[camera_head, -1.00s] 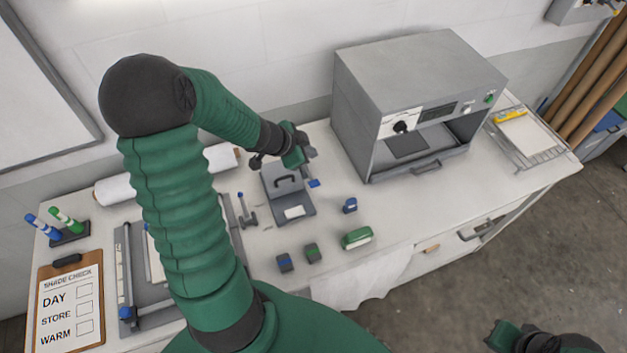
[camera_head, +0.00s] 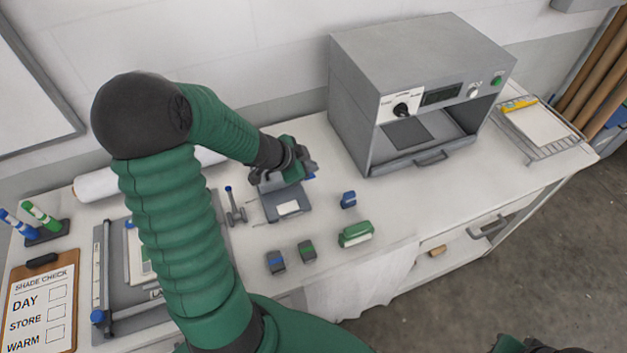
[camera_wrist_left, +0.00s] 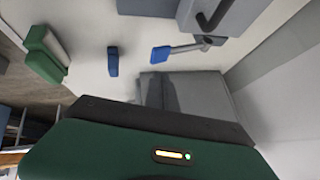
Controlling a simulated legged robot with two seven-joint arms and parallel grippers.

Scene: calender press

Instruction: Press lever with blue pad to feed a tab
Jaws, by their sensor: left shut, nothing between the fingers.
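The blue pad (camera_head: 309,176) of the lever shows beside my left gripper (camera_head: 308,168), at the right of a grey tab box (camera_head: 285,207). In the left wrist view the blue pad (camera_wrist_left: 160,54) sits on the end of a grey lever arm (camera_wrist_left: 188,47) that runs to the grey box (camera_wrist_left: 205,18). The grey shut fingers (camera_wrist_left: 185,88) lie just below the pad in that picture; contact is not clear. My left gripper is empty and covers the box's top handle in the head view. My right gripper (camera_head: 510,345) is partly in view at the bottom right; its jaws are unclear.
A grey press oven (camera_head: 420,85) stands to the right, with a wire rack (camera_head: 545,145) beyond. A blue stamp (camera_head: 348,199), a green-topped block (camera_head: 356,234) and two dark small blocks (camera_head: 276,262) stand nearby. A blue-knobbed small stand (camera_head: 233,207) is left of the box.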

